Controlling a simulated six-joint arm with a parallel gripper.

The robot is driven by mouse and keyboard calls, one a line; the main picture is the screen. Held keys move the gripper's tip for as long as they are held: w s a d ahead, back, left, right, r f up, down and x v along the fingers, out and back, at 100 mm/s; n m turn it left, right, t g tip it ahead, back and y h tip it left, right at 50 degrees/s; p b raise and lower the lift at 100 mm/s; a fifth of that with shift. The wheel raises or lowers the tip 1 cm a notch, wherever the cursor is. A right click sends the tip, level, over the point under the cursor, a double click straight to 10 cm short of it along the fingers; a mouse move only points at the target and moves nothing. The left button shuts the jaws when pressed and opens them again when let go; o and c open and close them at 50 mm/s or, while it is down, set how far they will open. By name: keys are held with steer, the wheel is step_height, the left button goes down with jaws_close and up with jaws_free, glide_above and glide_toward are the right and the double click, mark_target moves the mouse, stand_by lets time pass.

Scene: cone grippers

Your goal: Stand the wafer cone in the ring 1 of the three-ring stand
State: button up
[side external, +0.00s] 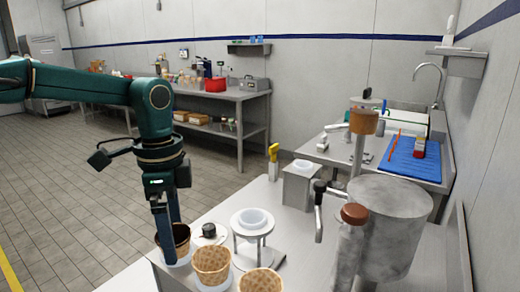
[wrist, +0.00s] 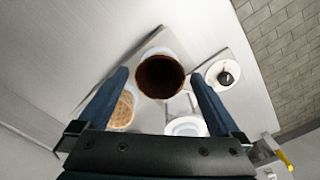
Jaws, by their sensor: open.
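A cone with a dark brown inside (side external: 182,236) stands upright in a white ring (side external: 182,262) at the counter's near left. My gripper (side external: 171,242) is open and points down at it. One finger passes in front of the cone's left side. In the wrist view the dark cone (wrist: 160,76) lies between the two spread fingers (wrist: 160,80), with no clear contact. A tan wafer cone (side external: 211,264) stands to the right in another white ring, and another tan cone (side external: 260,281) is cut by the lower edge. Ring numbers cannot be read.
A white bowl (side external: 254,217) sits on a raised round stand behind the cones. A white dish with a dark round item (side external: 209,231) is close to the right of my gripper. A metal drum (side external: 388,225) and capped bottle (side external: 353,222) stand farther right.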

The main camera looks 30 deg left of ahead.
steer(key=shift+f, duration=1.4)
steer(key=c, duration=0.8)
steer(key=shift+r, duration=0.15)
steer(key=shift+r, duration=4.75)
